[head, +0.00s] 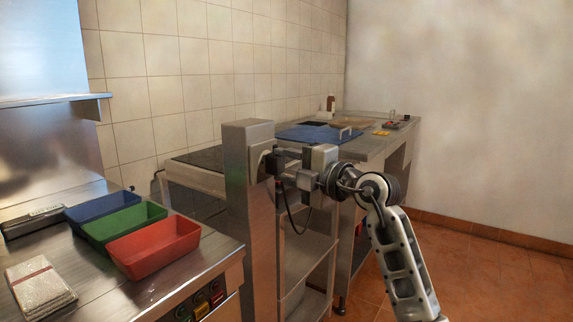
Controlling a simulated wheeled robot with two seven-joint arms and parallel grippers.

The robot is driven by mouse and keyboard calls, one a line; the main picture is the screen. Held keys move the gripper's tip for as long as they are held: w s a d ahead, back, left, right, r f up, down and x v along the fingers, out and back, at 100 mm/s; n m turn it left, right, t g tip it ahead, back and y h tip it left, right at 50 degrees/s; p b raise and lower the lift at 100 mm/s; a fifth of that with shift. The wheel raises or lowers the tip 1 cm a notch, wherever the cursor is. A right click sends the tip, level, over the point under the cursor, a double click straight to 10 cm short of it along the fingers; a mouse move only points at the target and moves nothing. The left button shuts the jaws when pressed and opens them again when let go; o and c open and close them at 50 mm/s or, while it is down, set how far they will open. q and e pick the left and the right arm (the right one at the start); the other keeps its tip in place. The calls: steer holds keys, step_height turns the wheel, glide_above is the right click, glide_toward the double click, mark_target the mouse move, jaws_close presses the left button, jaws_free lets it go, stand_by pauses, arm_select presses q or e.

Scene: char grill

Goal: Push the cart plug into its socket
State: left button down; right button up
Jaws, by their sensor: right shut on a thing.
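A grey metal post (247,200) stands in the middle of the head view. A light socket (260,157) is on its right-hand face. My right gripper (281,166) reaches in from the right and is shut on the dark cart plug (272,164), right in front of the socket. A black cable (289,212) hangs in a loop below the plug. The fingers hide much of the plug, so I cannot tell whether it touches the socket or sits inside it. My left gripper is not in view.
A steel counter (205,255) at left holds blue, green and red (155,247) bins. A cart with shelves (308,262) stands behind the post. A far counter (372,142) carries a blue tray (310,133). The tiled floor at right (490,270) is clear.

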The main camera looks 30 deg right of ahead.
arm_select(q)
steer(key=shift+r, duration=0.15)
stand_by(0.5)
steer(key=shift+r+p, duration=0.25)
steer(key=shift+p, duration=0.25)
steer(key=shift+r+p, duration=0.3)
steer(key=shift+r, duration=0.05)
arm_select(e)
steer(key=shift+w+a, duration=0.2)
steer(key=shift+w, duration=0.25)
steer(key=o, duration=1)
arm_select(q)
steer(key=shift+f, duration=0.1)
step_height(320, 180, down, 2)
steer(key=shift+b, duration=0.5)
arm_select(e)
steer(key=v, duration=1.6)
